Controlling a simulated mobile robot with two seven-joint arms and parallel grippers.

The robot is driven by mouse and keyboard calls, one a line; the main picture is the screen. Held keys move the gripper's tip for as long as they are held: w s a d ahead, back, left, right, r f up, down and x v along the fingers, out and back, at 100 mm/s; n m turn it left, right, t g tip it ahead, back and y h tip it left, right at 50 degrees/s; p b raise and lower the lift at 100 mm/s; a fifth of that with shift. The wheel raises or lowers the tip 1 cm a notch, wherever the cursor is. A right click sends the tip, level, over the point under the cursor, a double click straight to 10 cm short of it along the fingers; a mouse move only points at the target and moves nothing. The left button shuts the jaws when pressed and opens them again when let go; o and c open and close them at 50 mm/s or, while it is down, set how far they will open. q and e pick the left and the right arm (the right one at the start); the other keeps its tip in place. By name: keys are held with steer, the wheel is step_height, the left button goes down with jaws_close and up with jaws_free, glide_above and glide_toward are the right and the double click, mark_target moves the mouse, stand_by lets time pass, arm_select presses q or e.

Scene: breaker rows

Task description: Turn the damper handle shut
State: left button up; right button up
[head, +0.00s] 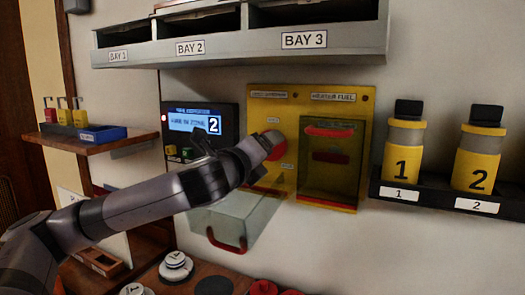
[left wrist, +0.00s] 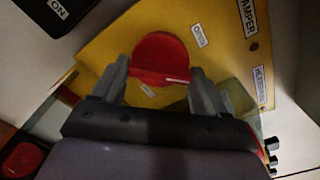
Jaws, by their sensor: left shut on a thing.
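The red damper handle (left wrist: 160,55) sits on the yellow panel (left wrist: 105,50), whose label partly reads "DAMPER". My left gripper (left wrist: 158,76) has one finger on each side of the handle and is shut on it. Small white tags lie beside and below the handle; the upper one seems to start with "O", the lower one is too blurred to read. In the head view my left arm reaches across to the yellow panel (head: 285,112), hiding most of the handle. My right gripper is in neither view.
Right of the handle is a clear-covered box (head: 345,180) with red parts. A grey box with a red handle (head: 228,243) hangs below my arm. A screen unit (head: 199,124) shows "2". Yellow canisters (head: 403,160) stand on the right shelf, bays (head: 300,50) above.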

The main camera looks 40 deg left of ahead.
arm_select(q)
steer(key=m, duration=0.4)
steer(key=shift+m, duration=2.6)
steer(key=o, duration=1.1)
steer(key=shift+c, duration=0.2)
steer(key=shift+s, duration=0.1)
steer(key=shift+b+v, duration=1.05)
steer(key=shift+v, duration=2.45)
